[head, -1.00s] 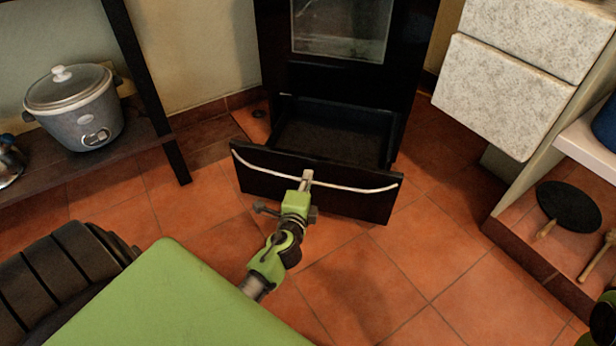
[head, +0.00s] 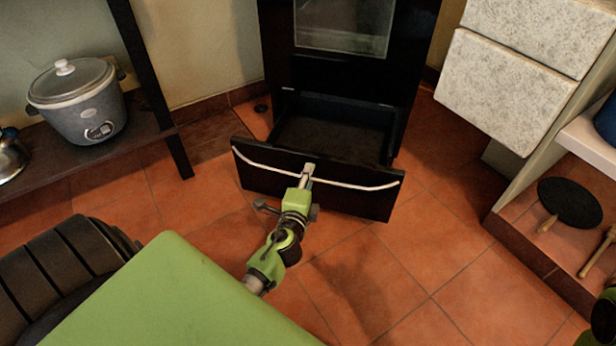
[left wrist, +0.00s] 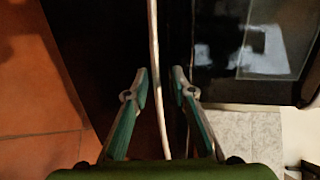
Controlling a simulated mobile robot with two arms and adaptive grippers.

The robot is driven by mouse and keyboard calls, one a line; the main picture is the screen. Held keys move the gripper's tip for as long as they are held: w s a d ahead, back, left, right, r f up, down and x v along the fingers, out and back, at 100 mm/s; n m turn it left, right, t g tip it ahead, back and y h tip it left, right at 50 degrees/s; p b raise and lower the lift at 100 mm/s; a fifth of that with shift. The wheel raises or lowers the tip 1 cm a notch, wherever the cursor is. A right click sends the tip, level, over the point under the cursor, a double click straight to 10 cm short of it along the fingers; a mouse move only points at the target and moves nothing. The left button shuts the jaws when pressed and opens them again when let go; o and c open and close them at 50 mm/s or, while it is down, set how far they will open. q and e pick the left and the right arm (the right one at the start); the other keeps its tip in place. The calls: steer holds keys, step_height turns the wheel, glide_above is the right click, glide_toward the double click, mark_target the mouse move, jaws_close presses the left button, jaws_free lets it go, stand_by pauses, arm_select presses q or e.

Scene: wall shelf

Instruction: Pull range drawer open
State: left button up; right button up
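The black range (head: 345,72) stands at the back centre. Its bottom drawer (head: 312,190) is pulled well out, and the dark inside (head: 325,135) shows behind the front. A thin pale curved handle (head: 352,185) runs across the drawer front. My left gripper (head: 309,170) is at the middle of this handle. In the left wrist view its two fingers (left wrist: 160,80) stand apart on either side of the handle (left wrist: 155,60), with a visible gap on both sides.
A shelf (head: 78,158) at left holds a slow cooker (head: 78,100). Speckled white cabinet drawers (head: 505,90) are at right. A black pan (head: 570,203) sits on a low shelf at lower right. Tiled floor (head: 390,270) in front of the drawer is clear.

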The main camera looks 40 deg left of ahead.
arm_select(q)
steer(key=v, duration=1.2)
steer(key=shift+w, duration=0.1)
